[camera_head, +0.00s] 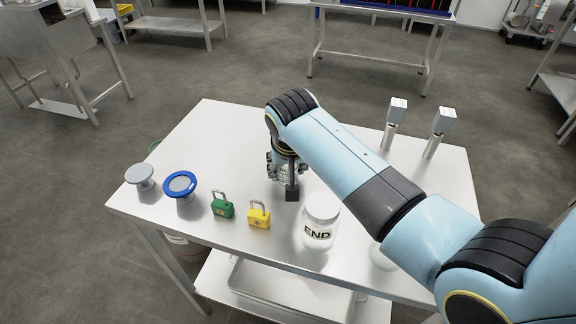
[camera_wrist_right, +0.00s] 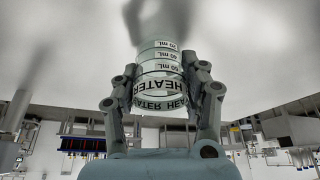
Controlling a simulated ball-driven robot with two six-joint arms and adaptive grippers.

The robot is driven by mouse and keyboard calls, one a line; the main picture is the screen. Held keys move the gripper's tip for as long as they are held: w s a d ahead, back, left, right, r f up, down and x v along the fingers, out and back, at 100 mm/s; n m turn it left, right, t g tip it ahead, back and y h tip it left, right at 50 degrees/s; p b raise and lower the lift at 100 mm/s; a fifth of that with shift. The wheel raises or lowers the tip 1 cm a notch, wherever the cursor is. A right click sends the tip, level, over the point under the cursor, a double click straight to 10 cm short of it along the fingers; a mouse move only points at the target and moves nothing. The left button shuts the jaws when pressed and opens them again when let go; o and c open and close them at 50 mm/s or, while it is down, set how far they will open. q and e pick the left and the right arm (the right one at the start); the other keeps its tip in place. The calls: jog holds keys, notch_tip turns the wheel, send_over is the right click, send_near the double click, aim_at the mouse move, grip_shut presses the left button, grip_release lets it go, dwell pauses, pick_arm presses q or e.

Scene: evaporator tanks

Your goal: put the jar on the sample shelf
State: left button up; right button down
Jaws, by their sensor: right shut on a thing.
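My right gripper (camera_head: 285,190) is above the middle of the white table. In the right wrist view its fingers (camera_wrist_right: 165,100) are closed around a clear jar (camera_wrist_right: 160,70) with black mL marks and lettering that reads "HEATER". In the head view this jar is mostly hidden by the gripper. I cannot tell whether it touches the table. A second clear jar (camera_head: 321,222) marked "END" stands upright on the table to the right and nearer. My left gripper is not in view. I cannot make out which surface is the sample shelf.
On the table (camera_head: 215,130) are a green padlock (camera_head: 222,210), a yellow padlock (camera_head: 259,218), a blue-rimmed round piece (camera_head: 180,185), a grey round piece (camera_head: 140,177) and two grey-headed devices (camera_head: 396,112) (camera_head: 441,122). A pale item (camera_head: 382,258) is partly behind my arm. The table's back left is clear.

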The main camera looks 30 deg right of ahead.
jog(key=shift+a, duration=0.1)
jog(key=c, duration=0.7)
grip_release()
jog(key=shift+f, duration=0.1)
